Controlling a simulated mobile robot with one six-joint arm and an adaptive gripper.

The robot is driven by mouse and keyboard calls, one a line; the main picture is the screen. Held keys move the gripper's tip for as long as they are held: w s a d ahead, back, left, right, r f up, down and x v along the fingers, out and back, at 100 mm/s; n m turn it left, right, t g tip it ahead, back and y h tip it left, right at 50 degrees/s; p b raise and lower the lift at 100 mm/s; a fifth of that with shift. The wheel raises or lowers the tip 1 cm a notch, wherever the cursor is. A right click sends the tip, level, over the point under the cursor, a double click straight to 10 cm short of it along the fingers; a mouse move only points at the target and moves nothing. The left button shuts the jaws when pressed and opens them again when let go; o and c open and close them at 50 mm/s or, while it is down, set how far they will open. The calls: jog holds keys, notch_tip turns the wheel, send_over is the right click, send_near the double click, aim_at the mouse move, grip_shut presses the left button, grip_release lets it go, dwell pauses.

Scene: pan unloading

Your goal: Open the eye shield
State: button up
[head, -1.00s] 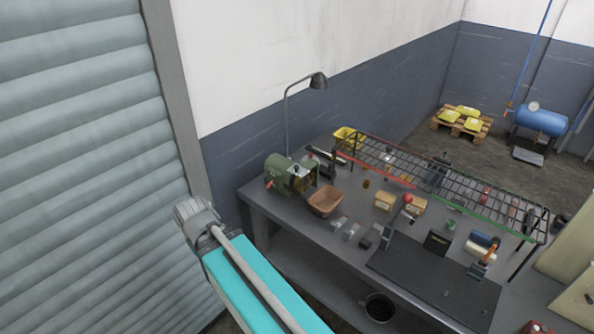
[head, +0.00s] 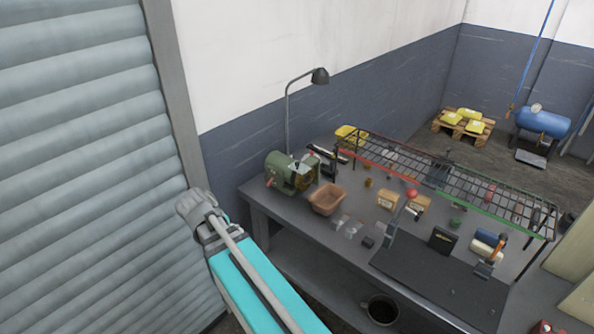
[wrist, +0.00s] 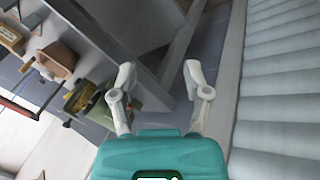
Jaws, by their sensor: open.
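The green bench grinder (head: 283,172) stands at the far left end of the workbench, beside the lamp. The eye shield must be small there; I cannot clearly make it out on the grinder in either view. In the wrist view the grinder (wrist: 80,99) lies left of my gripper, partly hidden behind the left finger. My gripper (wrist: 160,76) is open and empty, its two pale fingers apart over the gap between bench and shutter. In the head view my teal arm reaches up from below, left of the bench; its fingers are not clearly seen there.
A brown bin (head: 327,199) sits just right of the grinder, and a lamp (head: 320,76) rises behind it. The grey workbench (head: 290,226) carries several small items and a wire rack (head: 440,180). A roller shutter (head: 80,160) closes off the left side.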

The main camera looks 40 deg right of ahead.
jog(key=w+d+r+m+h+b, duration=0.1)
jog(key=w+d+m+h+b, duration=0.4)
jog(key=d, duration=0.5)
jog(key=m+g+h+b, duration=0.2)
jog(key=m+h+b, duration=0.2)
jog(key=m+h, duration=0.45)
send_near(297, 163)
jog(key=shift+w+a+r+y, duration=0.1)
jog(key=shift+a+y, duration=0.1)
jog(key=shift+a, duration=0.75)
jog(key=shift+w+a+y, duration=0.1)
jog(key=shift+a+y, duration=0.05)
jog(key=shift+a, duration=0.8)
jog(key=shift+d, duration=0.15)
jog(key=shift+s+d, duration=0.2)
jog(key=shift+d, duration=2.05)
jog(key=shift+s+d, duration=0.2)
jog(key=shift+d, duration=2.05)
jog(key=shift+s+d, duration=0.25)
jog(key=shift+d, duration=2)
grip_shut()
